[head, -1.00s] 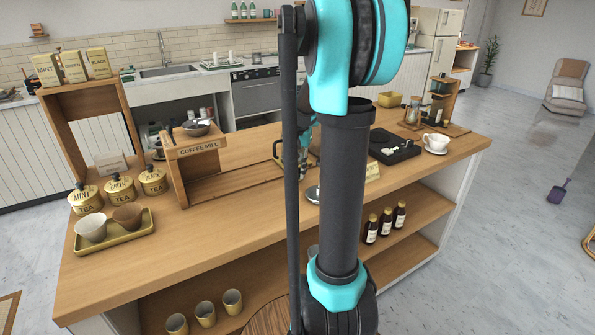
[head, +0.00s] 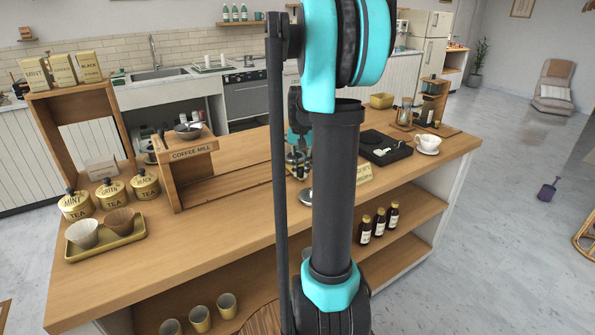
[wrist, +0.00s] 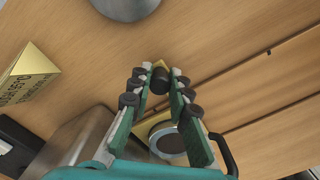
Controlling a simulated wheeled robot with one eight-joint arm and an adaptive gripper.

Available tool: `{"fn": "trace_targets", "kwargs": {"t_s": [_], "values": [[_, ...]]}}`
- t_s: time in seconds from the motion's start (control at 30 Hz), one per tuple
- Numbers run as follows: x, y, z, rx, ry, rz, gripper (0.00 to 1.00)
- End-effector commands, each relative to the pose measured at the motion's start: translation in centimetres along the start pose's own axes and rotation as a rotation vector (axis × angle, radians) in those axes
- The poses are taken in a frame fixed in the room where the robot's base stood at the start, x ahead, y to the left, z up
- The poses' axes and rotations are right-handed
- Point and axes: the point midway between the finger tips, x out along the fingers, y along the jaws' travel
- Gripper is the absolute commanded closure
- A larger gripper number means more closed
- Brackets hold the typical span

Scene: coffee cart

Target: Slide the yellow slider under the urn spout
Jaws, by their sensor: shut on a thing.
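In the wrist view, my gripper (wrist: 160,80) is shut on a dark round knob (wrist: 160,77). Yellow of the slider (wrist: 163,64) shows just beyond the knob, and a yellow patch also shows lower down between the fingers. A round, dark-topped vessel with a pale rim (wrist: 168,140) and a dark handle sits close behind the fingers, apparently over the yellow piece. A grey metal body (wrist: 85,140), possibly the urn, stands at lower left. I cannot make out the spout. In the head view, my gripper (head: 298,163) is partly hidden by my arm, which also hides the urn area.
Grooved counter boards (wrist: 270,85) lie right of the gripper. A yellow folded sign (wrist: 30,75) and a silver round item (wrist: 125,6) are near.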

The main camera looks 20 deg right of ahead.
Motion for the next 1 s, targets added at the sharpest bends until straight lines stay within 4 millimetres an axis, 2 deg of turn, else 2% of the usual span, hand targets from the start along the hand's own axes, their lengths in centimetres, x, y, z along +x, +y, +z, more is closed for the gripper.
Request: {"fn": "trace_targets", "kwargs": {"t_s": [0.07,0.1,0.23,0.53,0.67,0.77,1.0], "values": [[-0.1,0.3,-0.3,0.004,0.008,0.005,1.0],[-0.1,0.3,-0.4,0.004,0.008,0.006,0.77],[-0.1,0.2,-0.3,0.004,0.007,0.005,0.61],[-0.1,0.1,-0.2,0.003,0.005,0.004,0.61],[-1.0,0.1,-0.2,0.003,0.005,0.003,0.61],[-2.5,0.1,-0.1,0.003,0.005,0.003,0.61],[-7.3,0.1,-0.2,0.003,0.005,0.004,0.61]]}}
